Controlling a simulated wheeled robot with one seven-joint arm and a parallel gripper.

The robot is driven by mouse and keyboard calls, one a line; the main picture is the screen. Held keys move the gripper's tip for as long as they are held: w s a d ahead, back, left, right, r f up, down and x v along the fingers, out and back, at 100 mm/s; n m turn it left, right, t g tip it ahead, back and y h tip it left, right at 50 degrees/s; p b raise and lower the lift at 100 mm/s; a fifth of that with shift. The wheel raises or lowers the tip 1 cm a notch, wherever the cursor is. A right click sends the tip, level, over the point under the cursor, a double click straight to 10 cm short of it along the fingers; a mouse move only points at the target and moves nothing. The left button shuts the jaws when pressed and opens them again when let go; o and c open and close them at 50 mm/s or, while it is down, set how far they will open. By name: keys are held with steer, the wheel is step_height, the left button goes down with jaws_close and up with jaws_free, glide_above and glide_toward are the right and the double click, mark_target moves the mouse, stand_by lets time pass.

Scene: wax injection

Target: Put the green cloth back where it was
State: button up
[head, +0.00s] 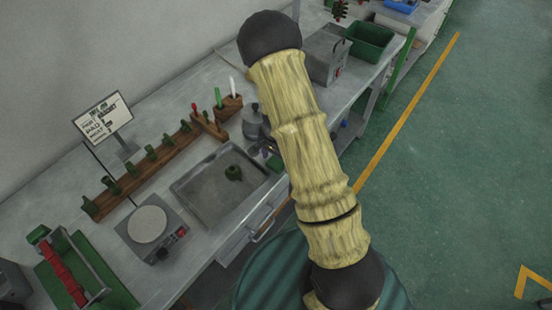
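A small flat green patch (274,163), possibly the green cloth, shows at the bench edge just right of the metal tray, partly hidden by my arm. Small dark parts (266,151) just above it look like my gripper, but they are mostly behind my thick yellowish arm. I cannot tell whether they touch or hold the green patch. The fingertips are not clear. A larger flat green mat (118,290) lies at the lower left under a red-handled metal frame.
A wooden rack (137,181) with several green pieces, a sign (103,118) and a scale (148,225) stand left. A green bin (385,42) stands at the back right. The floor at right is clear.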

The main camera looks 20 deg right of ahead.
mark_target(276, 162)
steer(key=shift+r, duration=0.15)
step_height(276, 162, up, 12)
stand_by(0.7)
stand_by(0.4)
steer(key=s+r+n+t, duration=0.2)
steer(key=s+r+n, duration=0.8)
steer(key=s, duration=0.4)
steer(key=shift+s+r+n+t, duration=0.15)
steer(key=shift+n+t, duration=0.15)
steer(key=shift+n, duration=0.1)
stand_by(0.3)
